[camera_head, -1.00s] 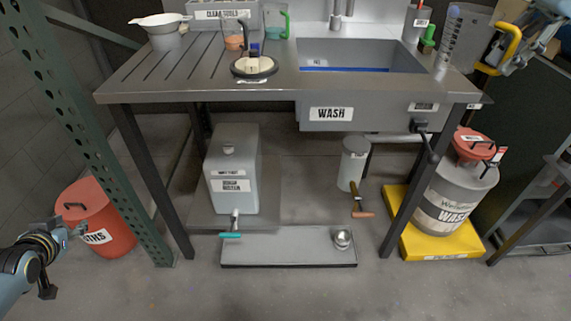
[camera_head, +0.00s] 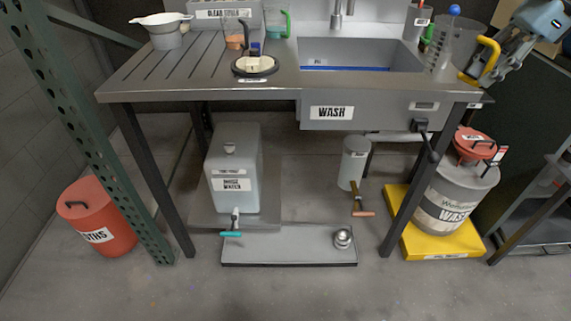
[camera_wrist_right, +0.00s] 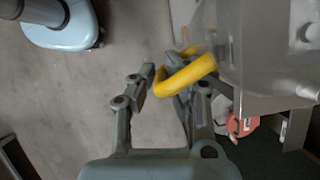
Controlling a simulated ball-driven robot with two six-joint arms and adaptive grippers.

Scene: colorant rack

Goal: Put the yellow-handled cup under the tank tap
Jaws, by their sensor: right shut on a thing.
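The yellow-handled cup (camera_head: 452,48) is a clear jug with dark markings, at the right end of the bench in the head view. My right gripper (camera_head: 482,76) is shut on its yellow handle. The wrist view shows the handle (camera_wrist_right: 185,76) between the fingers (camera_wrist_right: 172,90) and the clear cup wall (camera_wrist_right: 275,45) at the right. I cannot tell whether the cup touches the bench. The grey rinse-water tank (camera_head: 232,165) stands under the bench, its teal-handled tap (camera_head: 234,224) facing forward above a low grey tray (camera_head: 285,245). My left gripper is out of view.
The steel bench (camera_head: 200,82) has a sink (camera_head: 355,55). Bench legs stand on both sides of the tank. A smaller grey cylinder (camera_head: 353,160) with an orange-handled tap stands nearby. A waste drum (camera_head: 455,200) on a yellow base is at right. Front floor is clear.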

